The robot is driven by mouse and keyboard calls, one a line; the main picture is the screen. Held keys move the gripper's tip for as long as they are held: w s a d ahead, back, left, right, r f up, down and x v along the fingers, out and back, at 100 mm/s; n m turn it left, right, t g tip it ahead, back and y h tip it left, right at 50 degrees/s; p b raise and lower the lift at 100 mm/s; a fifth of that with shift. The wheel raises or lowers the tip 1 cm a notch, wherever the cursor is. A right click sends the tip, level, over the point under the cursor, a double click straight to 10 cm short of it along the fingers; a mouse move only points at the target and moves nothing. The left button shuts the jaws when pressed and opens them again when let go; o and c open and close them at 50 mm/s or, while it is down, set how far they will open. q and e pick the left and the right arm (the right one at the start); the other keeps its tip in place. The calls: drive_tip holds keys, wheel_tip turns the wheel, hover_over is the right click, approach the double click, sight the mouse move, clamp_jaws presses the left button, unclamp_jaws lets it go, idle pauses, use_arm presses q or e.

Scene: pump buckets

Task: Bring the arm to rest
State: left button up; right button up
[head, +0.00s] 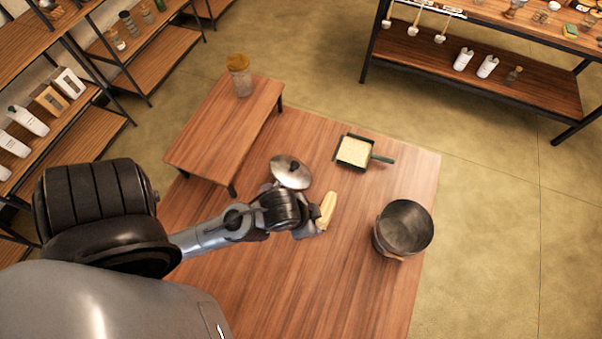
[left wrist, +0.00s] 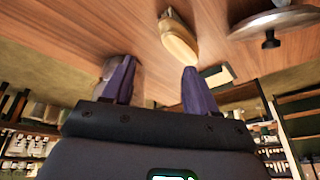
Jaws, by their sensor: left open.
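My left arm reaches in from the left over the wooden table. Its gripper (head: 312,226) is low over the table's middle, near a pale yellow, elongated object (head: 327,207). In the left wrist view my left gripper (left wrist: 158,66) has its two purple-grey fingers spread, with nothing between them. The yellow object (left wrist: 179,40) lies beyond the fingertips there, apart from them. My right gripper is in neither view.
A silver lid (head: 291,172) is just behind my left wrist. A square pan (head: 354,152) with a green handle and a dark metal bucket (head: 403,228) stand to the right. A raised wooden stand (head: 215,130) holds a jar (head: 240,78). The table's front is clear.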

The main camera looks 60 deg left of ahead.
use_arm(q)
drive_tip(key=shift+s+a+f+n+g, duration=0.2)
drive_tip(key=shift+s+a+n, duration=0.05)
drive_tip(key=shift+s, duration=0.35)
drive_tip(key=shift+s+a+f+n+g, duration=0.15)
drive_tip(key=shift+s+a+n+g, duration=0.1)
drive_tip(key=shift+s, duration=0.3)
drive_tip(key=shift+r, duration=0.1)
